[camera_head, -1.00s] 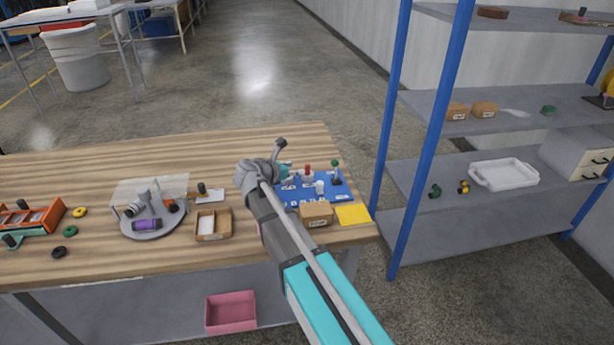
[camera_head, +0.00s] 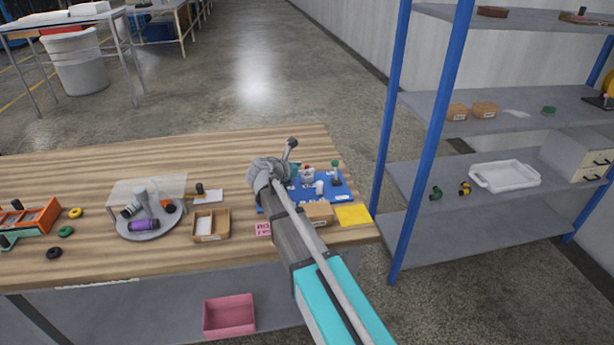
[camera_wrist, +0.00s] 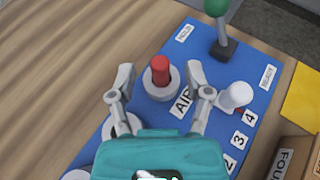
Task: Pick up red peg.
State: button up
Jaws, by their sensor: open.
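The red peg (camera_wrist: 160,70) stands upright in a pale round holder (camera_wrist: 161,84) on the blue board (camera_wrist: 185,58), above the word "AIR" in the wrist view. My gripper (camera_wrist: 160,82) is open, with one finger on each side of the peg and its holder in that view. The fingers look apart from the peg; their height relative to it is hard to tell. In the head view my arm and wrist lie over the blue board (camera_head: 345,188), and the red peg is mostly hidden there.
A white cylinder (camera_wrist: 236,95) and a green-knobbed lever (camera_wrist: 219,28) stand on the board right of the peg. A yellow sheet (camera_head: 352,214) and a cardboard box (camera_head: 319,213) are at the board's front. Bare wood lies left of the board in the wrist view.

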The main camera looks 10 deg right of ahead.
jog(key=shift+w+d+f, duration=0.2)
jog(key=shift+w+d, duration=0.1)
jog(key=shift+d, duration=0.1)
jog(key=c, duration=0.9)
